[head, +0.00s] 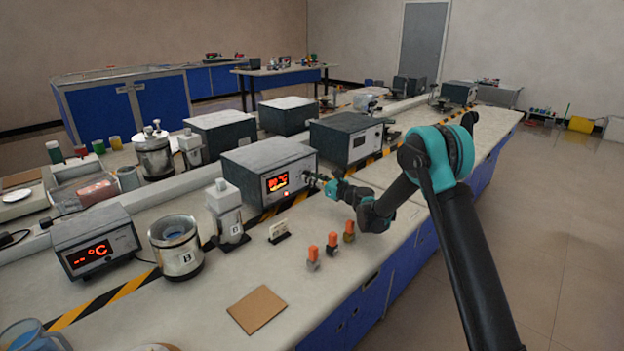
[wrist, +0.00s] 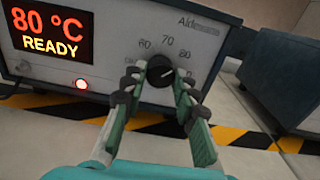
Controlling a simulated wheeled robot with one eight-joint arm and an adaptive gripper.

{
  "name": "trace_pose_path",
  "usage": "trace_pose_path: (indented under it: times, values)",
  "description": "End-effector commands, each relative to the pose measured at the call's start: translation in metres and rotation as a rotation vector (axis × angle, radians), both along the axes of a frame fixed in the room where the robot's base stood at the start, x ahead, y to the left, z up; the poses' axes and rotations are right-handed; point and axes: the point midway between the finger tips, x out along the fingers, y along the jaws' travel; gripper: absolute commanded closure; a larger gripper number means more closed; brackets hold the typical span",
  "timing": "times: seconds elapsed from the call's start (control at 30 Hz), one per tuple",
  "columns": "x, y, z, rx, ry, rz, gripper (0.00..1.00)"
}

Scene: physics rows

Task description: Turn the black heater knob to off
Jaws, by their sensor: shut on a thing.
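The heater (head: 268,172) is a grey-topped box on the bench, with a lit display that shows in the wrist view (wrist: 48,30) and reads "80 °C READY". Its black knob (wrist: 160,68) sits on the front panel, with a dial scale around it marked 60, 70 and 80. A small mark at the left of the scale is hard to read. My gripper (wrist: 158,90) has its two fingers on either side of the knob and is shut on it. In the head view my gripper (head: 322,180) reaches the heater's right front, where the knob is hidden.
A red light (wrist: 81,85) glows below the display. Another heater (head: 95,245) stands at the left beside a metal pot (head: 176,262). A dark box (head: 345,140) is behind to the right.

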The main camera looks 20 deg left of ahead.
Motion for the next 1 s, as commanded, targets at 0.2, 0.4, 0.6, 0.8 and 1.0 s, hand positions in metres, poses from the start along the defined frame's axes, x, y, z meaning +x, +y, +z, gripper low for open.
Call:
trace_pose_path:
  times: [0.2,0.4,0.6,0.8,1.0]
  values:
    - [0.0001,-0.0001,0.0,-0.039,-0.096,0.001,1.0]
    - [0.0003,-0.0002,0.0001,-0.103,-0.25,0.001,1.0]
    - [0.0005,-0.0003,0.0002,-0.176,-0.426,0.001,1.0]
    - [0.0007,-0.0004,0.0004,-0.249,-0.603,0.001,1.0]
    - [0.0008,-0.0006,0.0006,-0.322,-0.778,0.002,1.0]
